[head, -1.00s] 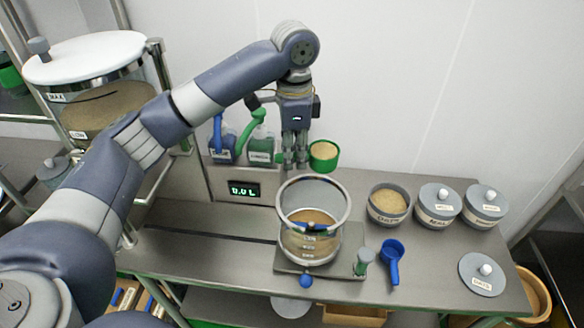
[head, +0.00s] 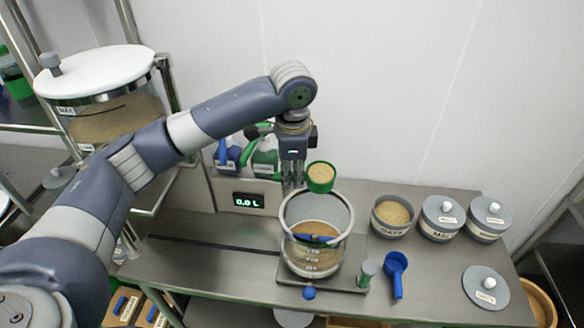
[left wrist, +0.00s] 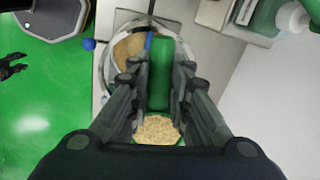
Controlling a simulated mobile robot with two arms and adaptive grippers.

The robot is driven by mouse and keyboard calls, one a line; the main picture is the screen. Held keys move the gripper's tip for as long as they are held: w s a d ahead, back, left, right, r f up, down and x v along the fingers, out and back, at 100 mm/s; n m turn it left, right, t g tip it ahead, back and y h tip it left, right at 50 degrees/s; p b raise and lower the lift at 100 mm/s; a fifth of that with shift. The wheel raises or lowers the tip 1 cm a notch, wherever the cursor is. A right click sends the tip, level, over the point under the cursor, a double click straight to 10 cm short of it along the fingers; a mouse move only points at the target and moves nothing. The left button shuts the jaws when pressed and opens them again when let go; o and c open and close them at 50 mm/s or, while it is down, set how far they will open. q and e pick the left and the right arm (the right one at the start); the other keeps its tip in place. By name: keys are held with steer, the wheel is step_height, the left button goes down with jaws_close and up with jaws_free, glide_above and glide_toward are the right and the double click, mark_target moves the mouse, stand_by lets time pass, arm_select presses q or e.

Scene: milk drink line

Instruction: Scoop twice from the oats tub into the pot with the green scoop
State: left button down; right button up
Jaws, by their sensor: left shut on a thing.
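My left gripper (head: 291,182) is shut on the green scoop (head: 320,181), which is full of oats and held level just above the back rim of the pot. In the left wrist view the scoop's green handle (left wrist: 160,75) lies between the fingers, with the oats (left wrist: 157,130) below it. The clear pot (head: 317,262) stands on a stand and holds a tan content, with a blue part across its inside. The open oats tub (head: 392,227), labelled OATS, stands right of the pot with oats inside. My right gripper is not clearly seen.
Two lidded tubs (head: 440,228) and (head: 488,228) stand right of the oats tub. A loose lid (head: 486,288) and a blue scoop (head: 396,263) lie on the counter. A display (head: 248,200) reads 0.0 L. Bottles stand behind the arm.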

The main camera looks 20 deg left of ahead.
arm_select(q)
steer(key=shift+s+d+f+t+y, duration=0.15)
steer(key=shift+f+t, duration=0.1)
steer(key=shift+t, duration=0.15)
steer(key=shift+s+a+f+t+y, duration=0.1)
steer(key=shift+f+t+y, duration=0.1)
steer(key=shift+t, duration=0.2)
steer(key=shift+s+d+f+t+y+b, duration=0.1)
steer(key=shift+f+t+y+b, duration=0.3)
steer(key=shift+t, duration=0.3)
steer(key=shift+f+t+b, duration=0.25)
steer(key=shift+t+b, duration=0.05)
steer(key=shift+b, duration=0.7)
steer(key=shift+s+d+f+t+y+b, duration=0.15)
steer(key=shift+f+t+y+b, duration=0.85)
steer(key=shift+t, duration=1.35)
steer(key=shift+s+f+t+y+b, duration=0.15)
steer(key=shift+f+t+y+b, duration=0.25)
steer(key=shift+t+y+b, duration=1.3)
steer(key=shift+s+d+f+t+y+b, duration=0.15)
steer(key=shift+f+t+y+b, duration=0.95)
steer(key=shift+t, duration=1.85)
